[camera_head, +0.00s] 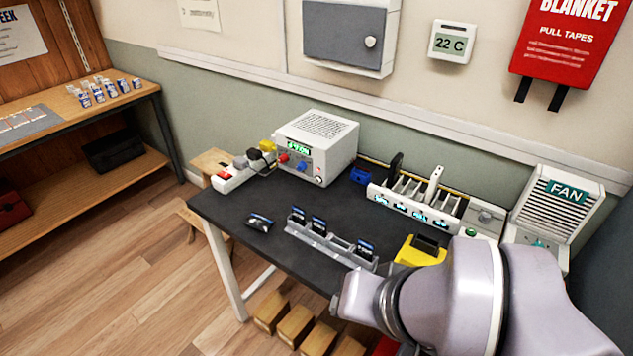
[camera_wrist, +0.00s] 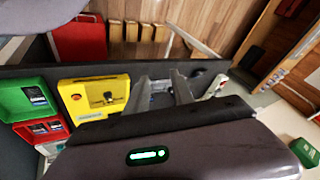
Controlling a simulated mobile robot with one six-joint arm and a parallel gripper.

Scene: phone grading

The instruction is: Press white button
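In the head view, a grey box (camera_head: 483,219) stands at the right end of the charging rack, with a small pale round spot (camera_head: 487,215) on top that may be the white button. A green button (camera_head: 471,232) sits on its front left. I cannot make out a clear white button in the wrist view. My gripper (camera_wrist: 160,78) shows in the wrist view as two grey fingers standing apart, with nothing visibly held between them. It is above the dark table, beside the yellow tray (camera_wrist: 92,97). In the head view my arm hides the gripper.
The charging rack (camera_head: 415,203) and power supply (camera_head: 316,146) stand at the table's back. A grey phone holder (camera_head: 330,243) and a loose phone (camera_head: 259,222) lie in front. A fan (camera_head: 556,208) stands right.

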